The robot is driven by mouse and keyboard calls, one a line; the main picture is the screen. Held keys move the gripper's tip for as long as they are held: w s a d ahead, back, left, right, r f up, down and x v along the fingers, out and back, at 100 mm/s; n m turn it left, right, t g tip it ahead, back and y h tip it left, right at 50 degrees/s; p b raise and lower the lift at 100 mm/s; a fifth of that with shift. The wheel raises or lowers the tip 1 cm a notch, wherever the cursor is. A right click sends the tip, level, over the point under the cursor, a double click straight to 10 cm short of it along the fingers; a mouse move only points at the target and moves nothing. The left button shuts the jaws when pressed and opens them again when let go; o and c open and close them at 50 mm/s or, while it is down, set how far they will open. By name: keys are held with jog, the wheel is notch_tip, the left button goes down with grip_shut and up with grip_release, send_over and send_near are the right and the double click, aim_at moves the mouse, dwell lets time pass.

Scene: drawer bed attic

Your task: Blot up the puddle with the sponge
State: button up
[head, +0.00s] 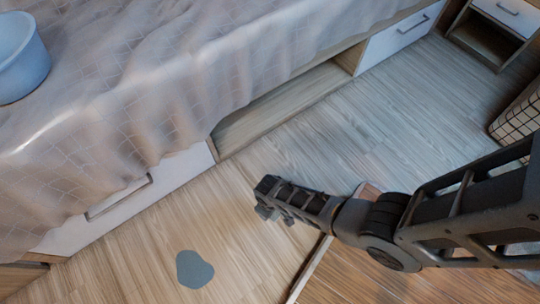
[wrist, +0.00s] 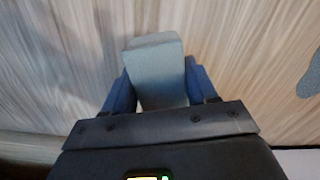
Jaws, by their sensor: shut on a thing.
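The puddle (head: 194,269) is a flat blue-grey patch on the wooden floor, in front of the bed's lower drawer in the head view. It also shows at the right edge of the wrist view (wrist: 309,76), partly cut off. My gripper (head: 274,213) is to the upper right of the puddle in the head view. In the wrist view its two blue fingers (wrist: 159,82) are shut on the sponge (wrist: 156,62), a pale grey-green block. The sponge is clear of the puddle. I cannot make out the sponge in the head view.
The bed (head: 150,80) with its draped cover runs along the upper left, with a blue tub (head: 22,60) on top. A white drawer front (head: 125,200) and an open bay (head: 285,105) lie below it. A wire basket (head: 518,115) stands at the right. Floor around the puddle is clear.

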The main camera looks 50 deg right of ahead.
jog(key=shift+r+p, duration=0.75)
jog(key=shift+r, duration=0.3)
